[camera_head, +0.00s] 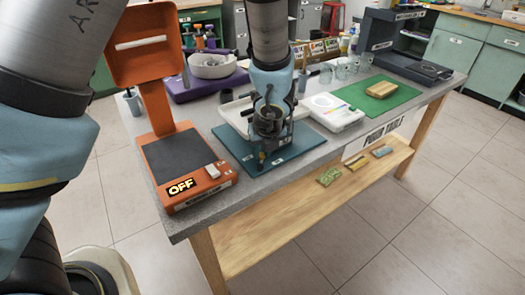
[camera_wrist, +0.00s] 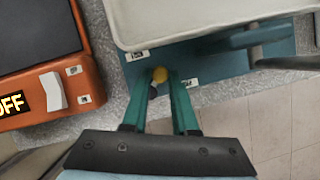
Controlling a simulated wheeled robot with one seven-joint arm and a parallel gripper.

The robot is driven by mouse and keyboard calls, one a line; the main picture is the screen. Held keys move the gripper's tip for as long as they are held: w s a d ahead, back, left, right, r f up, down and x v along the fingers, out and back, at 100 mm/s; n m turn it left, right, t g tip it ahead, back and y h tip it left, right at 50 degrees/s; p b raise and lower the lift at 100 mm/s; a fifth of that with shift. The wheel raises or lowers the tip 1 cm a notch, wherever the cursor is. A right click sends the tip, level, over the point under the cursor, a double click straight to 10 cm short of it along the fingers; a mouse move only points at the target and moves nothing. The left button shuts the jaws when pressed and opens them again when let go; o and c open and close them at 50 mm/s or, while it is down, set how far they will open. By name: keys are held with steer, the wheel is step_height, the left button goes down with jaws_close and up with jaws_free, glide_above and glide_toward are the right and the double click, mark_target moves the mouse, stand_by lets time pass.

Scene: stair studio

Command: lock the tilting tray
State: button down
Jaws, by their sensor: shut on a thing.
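The tilting tray (camera_head: 235,113) is a cream, shallow tray on a teal base plate (camera_head: 284,155). Its near edge (camera_wrist: 185,38) fills the top of the wrist view, above the base plate (camera_wrist: 199,64). In the head view my gripper (camera_head: 262,157) reaches down at the front of the base plate. My arm hides part of the tray, and whether the tray is locked cannot be seen.
An orange device (camera_head: 166,203) marked OFF stands close on the left, with a tall upright panel. A white scale (camera_head: 335,112) and a green mat (camera_head: 398,95) with a wooden block (camera_head: 381,90) lie to the right. A wooden shelf (camera_head: 290,223) runs below the worktop.

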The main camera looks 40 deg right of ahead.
steer(key=shift+n, duration=0.3)
steer(key=n, duration=0.1)
steer(key=n+y+p, duration=0.1)
steer(key=n+p, duration=0.1)
steer(key=shift+w+a+r+n+y, duration=0.1)
steer(key=shift+w+a+n+y, duration=0.2)
steer(key=shift+y, duration=0.1)
steer(key=shift+w+a+n+y+p, duration=0.1)
steer(key=shift+n+y, duration=0.15)
steer(key=shift+n, duration=0.4)
steer(key=shift+a+n+y+p, duration=0.1)
steer(key=shift+n+y+p, duration=0.1)
steer(key=shift+n, duration=0.4)
steer(key=shift+w+a+n+y+p, duration=0.1)
steer(key=shift+n+y, duration=0.15)
steer(key=shift+n, duration=0.4)
steer(key=c, duration=0.7)
jaws_free()
